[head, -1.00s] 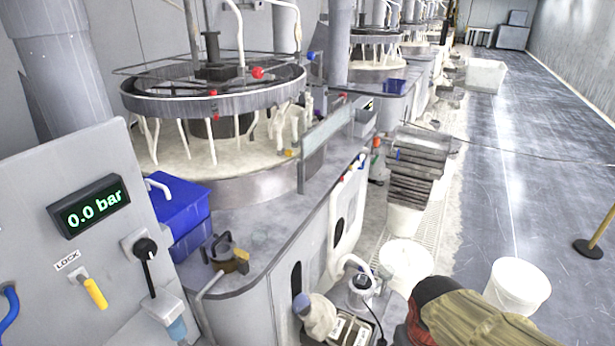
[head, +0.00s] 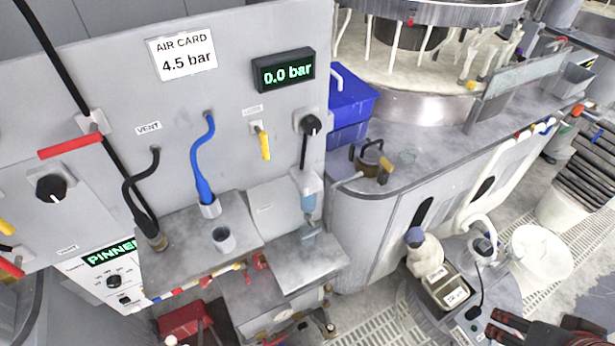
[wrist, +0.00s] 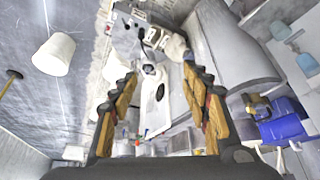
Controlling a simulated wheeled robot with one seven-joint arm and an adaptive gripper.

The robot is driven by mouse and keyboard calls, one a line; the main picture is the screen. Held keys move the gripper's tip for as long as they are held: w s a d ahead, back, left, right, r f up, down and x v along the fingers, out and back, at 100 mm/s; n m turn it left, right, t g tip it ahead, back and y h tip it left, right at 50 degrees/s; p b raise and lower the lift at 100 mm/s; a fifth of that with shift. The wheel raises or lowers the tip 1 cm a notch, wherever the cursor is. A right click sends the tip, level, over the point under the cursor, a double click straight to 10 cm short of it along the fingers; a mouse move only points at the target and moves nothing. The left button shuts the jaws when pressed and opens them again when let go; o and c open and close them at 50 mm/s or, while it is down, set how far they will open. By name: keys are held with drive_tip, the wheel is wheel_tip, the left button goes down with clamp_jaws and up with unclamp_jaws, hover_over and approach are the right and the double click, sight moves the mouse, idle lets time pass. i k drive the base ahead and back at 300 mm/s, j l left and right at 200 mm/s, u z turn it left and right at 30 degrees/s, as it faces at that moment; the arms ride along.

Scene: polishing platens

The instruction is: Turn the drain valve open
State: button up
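No handle in view is labelled as the drain valve, so I cannot tell which one it is. The panel bears a red lever (head: 70,147), a yellow lever (head: 265,146) under a small label, and a black knob (head: 51,187). A small red fitting (head: 260,261) sits below the panel's shelf. My gripper (wrist: 162,76) is open and empty in the wrist view, its two brown fingers spread wide. No valve is between the fingers.
The pressure display (head: 284,71) reads 0.0 bar; the air card (head: 183,54) reads 4.5 bar. A white bucket (head: 542,254) stands on the floor at right; another white bucket (wrist: 54,54) shows in the wrist view.

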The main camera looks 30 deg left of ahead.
sight(316, 229)
drive_tip(key=u, duration=1.5)
drive_tip(key=k+j+u, duration=0.2)
drive_tip(key=k, duration=0.35)
drive_tip(key=k+j+u, duration=0.25)
drive_tip(key=k, duration=0.3)
drive_tip(key=l, duration=0.1)
